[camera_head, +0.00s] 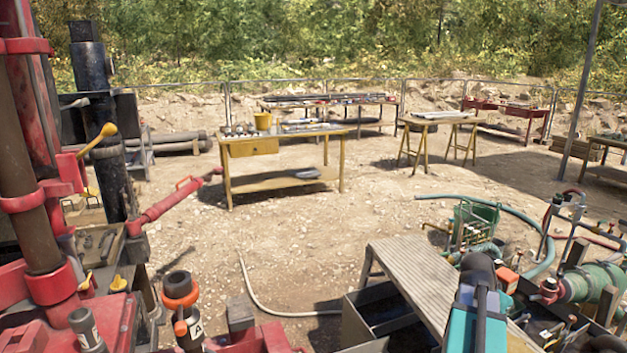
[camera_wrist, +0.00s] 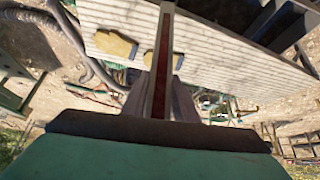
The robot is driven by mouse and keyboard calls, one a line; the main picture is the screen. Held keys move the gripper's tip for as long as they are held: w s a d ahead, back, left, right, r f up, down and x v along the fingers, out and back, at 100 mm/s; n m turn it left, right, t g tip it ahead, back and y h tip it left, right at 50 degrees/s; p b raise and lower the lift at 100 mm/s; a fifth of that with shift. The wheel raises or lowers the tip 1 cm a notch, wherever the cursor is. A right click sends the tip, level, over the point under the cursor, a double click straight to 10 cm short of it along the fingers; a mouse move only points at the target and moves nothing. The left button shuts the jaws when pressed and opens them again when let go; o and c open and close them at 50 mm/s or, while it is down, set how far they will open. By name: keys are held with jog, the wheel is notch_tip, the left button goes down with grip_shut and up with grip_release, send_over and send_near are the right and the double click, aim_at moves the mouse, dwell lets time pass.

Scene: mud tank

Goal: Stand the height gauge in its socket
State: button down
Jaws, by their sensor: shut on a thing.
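My gripper (camera_wrist: 158,104) shows at the middle of the wrist view, with its grey fingers on either side of a long narrow bar. It is shut on this bar, which I take to be the height gauge (camera_wrist: 161,62). The bar has pale edges and a dark red strip down its middle. It reaches away from the gripper across the view of a ribbed walkway (camera_wrist: 215,45). In the head view my teal arm is at the lower right, and I cannot make out the gripper or gauge there. I cannot pick out the socket in either view.
Two tan gloves (camera_wrist: 115,45) lie on the walkway. In the head view the walkway (camera_head: 425,280) runs beside dark open tank compartments (camera_head: 372,325). Hoses and a green pump (camera_head: 595,283) crowd the right. Red rig parts fill the left. Bare ground lies between, crossed by a pale hose (camera_head: 270,311).

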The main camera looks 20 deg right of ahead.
jog(key=w+a+r+n+t+y, duration=0.1)
jog(key=w+a+r+n+t, duration=0.15)
jog(key=w+a, duration=0.8)
jog(key=w+a+r+n+t, duration=0.1)
jog(key=w+a+r+n, duration=0.2)
jog(key=w+a, duration=0.8)
jog(key=w+a+r+n+t+y, duration=0.1)
jog(key=a+n, duration=0.5)
jog(key=a, duration=1)
jog(key=w+a+r+n+t+y, duration=0.1)
jog(key=w+a+r+n+y, duration=0.2)
jog(key=a, duration=1.4)
jog(key=w+n+y, duration=0.1)
jog(key=w+n, duration=0.1)
jog(key=shift+a+r+n+t+y, duration=0.3)
jog(key=shift+r+n+t, duration=0.05)
jog(key=shift+r, duration=0.05)
